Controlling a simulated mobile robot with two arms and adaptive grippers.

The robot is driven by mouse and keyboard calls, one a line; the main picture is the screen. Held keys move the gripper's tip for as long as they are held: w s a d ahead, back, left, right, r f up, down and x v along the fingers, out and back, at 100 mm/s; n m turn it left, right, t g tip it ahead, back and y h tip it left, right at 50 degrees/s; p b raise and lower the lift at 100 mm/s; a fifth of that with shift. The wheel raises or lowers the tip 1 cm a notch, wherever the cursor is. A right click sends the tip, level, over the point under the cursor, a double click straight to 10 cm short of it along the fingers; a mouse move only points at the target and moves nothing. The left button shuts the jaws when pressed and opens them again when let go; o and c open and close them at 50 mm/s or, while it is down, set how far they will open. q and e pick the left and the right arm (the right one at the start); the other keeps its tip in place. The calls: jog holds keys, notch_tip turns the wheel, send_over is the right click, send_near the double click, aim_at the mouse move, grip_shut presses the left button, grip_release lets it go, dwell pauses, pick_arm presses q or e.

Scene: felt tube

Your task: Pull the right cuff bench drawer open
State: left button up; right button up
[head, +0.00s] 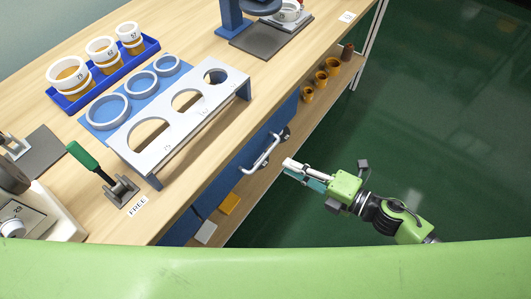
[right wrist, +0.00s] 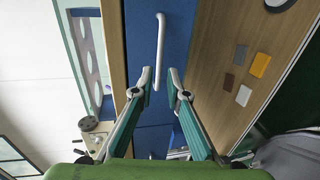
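The blue drawer front (head: 232,178) is under the bench top, with a light bar handle (head: 262,154) on it. It looks flush with the bench. In the right wrist view the blue front (right wrist: 188,30) fills the middle, and the handle (right wrist: 158,50) runs up and down the picture. My right gripper (head: 287,168) is beside the handle, with a small gap to it. In the right wrist view its two fingers (right wrist: 161,85) are spread, with the handle lined up between the tips and nothing held. My left gripper is out of view.
The bench top (head: 180,205) carries a white stand with holes (head: 168,135), a blue cup tray (head: 100,85) and a green-handled clamp (head: 100,170). A lower shelf (head: 275,135) holds several orange cups. Open green floor (head: 440,120) lies to the right.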

aim_at(266, 155)
jog(key=x, duration=0.9)
jog(key=shift+w+a, duration=0.1)
jog(key=shift+a, duration=0.1)
grip_shut()
jog(key=shift+d, duration=0.15)
